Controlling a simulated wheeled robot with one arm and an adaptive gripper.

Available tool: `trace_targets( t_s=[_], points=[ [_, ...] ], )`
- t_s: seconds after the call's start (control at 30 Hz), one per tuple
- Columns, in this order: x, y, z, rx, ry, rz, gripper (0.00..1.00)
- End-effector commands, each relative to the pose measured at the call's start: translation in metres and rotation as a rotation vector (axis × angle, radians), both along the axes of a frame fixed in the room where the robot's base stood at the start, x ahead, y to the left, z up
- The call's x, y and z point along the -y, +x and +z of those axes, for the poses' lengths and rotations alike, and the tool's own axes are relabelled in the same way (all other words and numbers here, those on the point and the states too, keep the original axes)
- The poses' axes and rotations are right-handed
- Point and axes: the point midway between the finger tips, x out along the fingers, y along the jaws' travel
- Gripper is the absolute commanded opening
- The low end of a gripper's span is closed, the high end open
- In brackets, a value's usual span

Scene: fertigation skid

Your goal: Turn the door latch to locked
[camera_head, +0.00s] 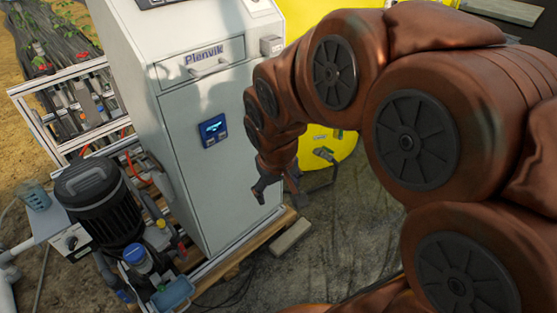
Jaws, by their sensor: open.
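A light grey cabinet (185,175) marked "Plenvik" stands left of centre, with its large door facing me. A blue panel with a small lit display (213,130) sits on the door. I cannot make out the door latch or which way it is turned; my arm covers part of the door's right side. My gripper (272,190) hangs at the lower right edge of the cabinet with dark fingers apart, open, and nothing shows between them. I cannot tell whether it touches the cabinet.
A black motor or pump (100,205) and pipework stand at left. A yellow tank (335,152) is behind my arm. Bare floor (335,240) lies at lower centre.

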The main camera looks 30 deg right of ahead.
Motion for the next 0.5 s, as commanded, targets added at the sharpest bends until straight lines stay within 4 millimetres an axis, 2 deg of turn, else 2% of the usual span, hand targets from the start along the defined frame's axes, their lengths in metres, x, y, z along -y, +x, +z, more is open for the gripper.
trace_targets(
  t_s=[0.03, 0.1, 0.3, 0.5],
  points=[
    [0.012, 0.026, -0.017, 0.044, -0.012, -0.004, 0.79],
    [0.027, 0.061, -0.026, 0.117, -0.03, -0.005, 0.79],
    [0.071, 0.153, -0.053, 0.314, -0.065, 0.002, 0.79],
    [0.116, 0.232, -0.084, 0.502, -0.082, 0.021, 0.79]
  ],
)
